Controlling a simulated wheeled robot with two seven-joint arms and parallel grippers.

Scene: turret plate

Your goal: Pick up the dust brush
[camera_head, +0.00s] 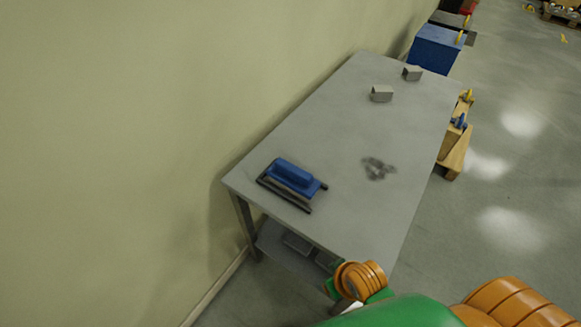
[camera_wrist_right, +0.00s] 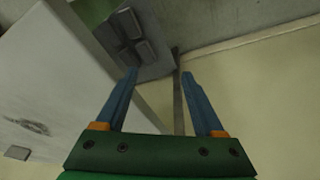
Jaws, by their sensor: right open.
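The dust brush (camera_head: 293,175) appears to be the blue-topped piece with dark bars along its edges. It lies on the near left corner of the grey table (camera_head: 320,130), close to the wall. My right gripper (camera_wrist_right: 160,74) is open and empty in the right wrist view, its two blue fingers spread beside the table's edge and leg. The brush does not show in that view. In the head view my right arm comes in at the bottom right, near the table's near end; its fingers are hidden there. My left gripper is not in view.
Two small grey blocks (camera_head: 381,93) (camera_head: 412,73) stand toward the table's far end. A dark smudge (camera_head: 378,168) marks the tabletop. Several dark blocks (camera_wrist_right: 130,35) lie on the lower shelf. The wall (camera_head: 120,130) runs along the left; a blue box (camera_head: 435,48) stands beyond.

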